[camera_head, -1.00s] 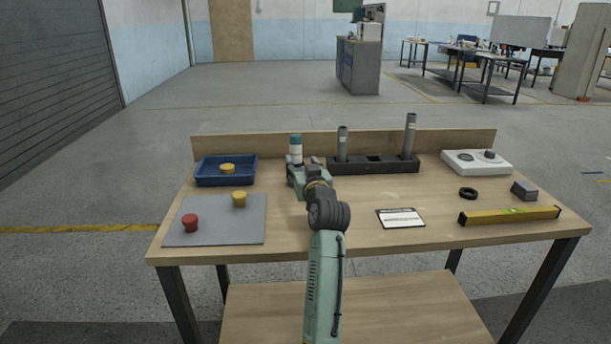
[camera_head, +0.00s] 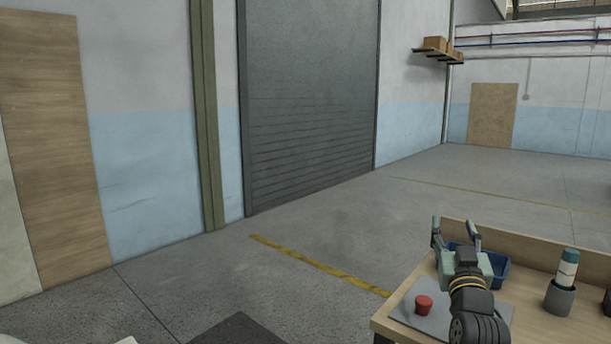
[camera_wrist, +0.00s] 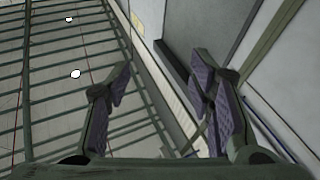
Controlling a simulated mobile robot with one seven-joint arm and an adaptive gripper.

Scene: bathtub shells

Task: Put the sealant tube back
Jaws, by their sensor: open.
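The sealant tube, white with a teal cap (camera_head: 567,268), stands upright in a dark grey cup (camera_head: 559,299) on the workbench, at the right of the head view. Its lower part is hidden inside the cup. My gripper (camera_head: 457,228) is raised to the left of the tube, clear of it, with its fingers pointing up. It is open and empty. In the wrist view the two fingers (camera_wrist: 162,92) stand apart with nothing between them, and the tube does not show there.
A blue tray (camera_head: 496,272) sits partly behind my gripper. A red knob-like piece (camera_head: 423,305) stands on a grey mat (camera_head: 405,312) at the bench's left. A dark edge (camera_head: 607,301) shows at the far right. The floor left of the bench is open.

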